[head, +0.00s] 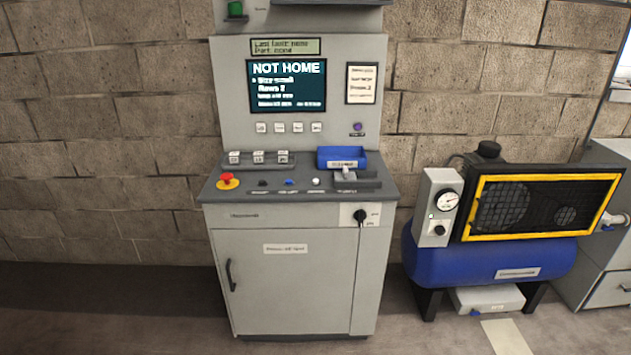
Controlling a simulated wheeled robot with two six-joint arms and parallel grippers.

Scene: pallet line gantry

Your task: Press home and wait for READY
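A grey control cabinet (290,270) stands against the block wall in the middle of the head view. Its screen (286,86) reads "NOT HOME" in large letters, with smaller lines below. A narrow display (285,46) above it shows two lines of text. On the sloped desk are a red mushroom button (226,179) on a yellow ring, a black button (262,183), a blue button (289,182) and a white button (315,181). Their labels are too small to read, so I cannot tell which is home. Neither gripper is in view.
A blue tray (341,153) and white blocks (258,157) sit at the back of the desk. A black rotary switch (360,217) is on the cabinet front. A blue compressor (495,262) stands to the right. The floor at the left is clear.

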